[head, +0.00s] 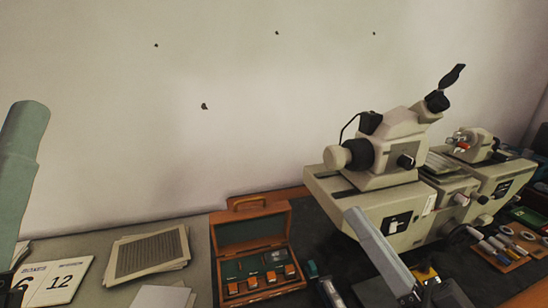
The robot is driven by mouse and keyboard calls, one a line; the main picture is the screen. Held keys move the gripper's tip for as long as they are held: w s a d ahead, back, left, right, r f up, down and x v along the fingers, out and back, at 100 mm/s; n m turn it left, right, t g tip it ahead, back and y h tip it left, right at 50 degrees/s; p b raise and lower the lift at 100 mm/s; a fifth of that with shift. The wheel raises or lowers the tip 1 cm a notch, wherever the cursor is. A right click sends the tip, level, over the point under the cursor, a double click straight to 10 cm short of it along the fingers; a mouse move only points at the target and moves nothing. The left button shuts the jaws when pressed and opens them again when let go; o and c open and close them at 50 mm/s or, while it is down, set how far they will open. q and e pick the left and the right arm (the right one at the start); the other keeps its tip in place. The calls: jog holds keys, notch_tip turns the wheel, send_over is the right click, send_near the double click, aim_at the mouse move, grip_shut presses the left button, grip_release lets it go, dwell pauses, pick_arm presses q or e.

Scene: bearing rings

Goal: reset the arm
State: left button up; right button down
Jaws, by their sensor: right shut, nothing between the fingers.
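My right arm's grey link (378,250) slants down to the bottom edge in the head view. My right gripper (416,296) is at its lower end, small, dark and partly cut off by the frame, over the dark bench mat. It is shut and I see nothing held in it. A grey-green link of my left arm (20,150) stands upright at the left edge. The left gripper does not show.
A beige microscope instrument (385,155) stands behind and right of the right arm. An open wooden case (250,228) is left of it. A small wooden tray with rings (508,262) lies at right.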

jog(key=s+d+r+n+t+h, duration=0.15)
jog(key=s+r+t, duration=0.3)
jog(key=r, duration=0.75)
jog(key=s+d+r+m+t+h, duration=0.25)
jog(key=d+h, duration=0.35)
jog(key=h, duration=0.4)
notch_tip(320, 180, up, 38)
jog(key=p, duration=3.9)
notch_tip(320, 180, down, 41)
jog(key=b, duration=4.1)
jog(key=shift+a+r+n+y, duration=0.15)
jog(key=shift+n+y, duration=0.15)
jog(key=shift+y, duration=0.15)
jog(key=shift+s, duration=0.1)
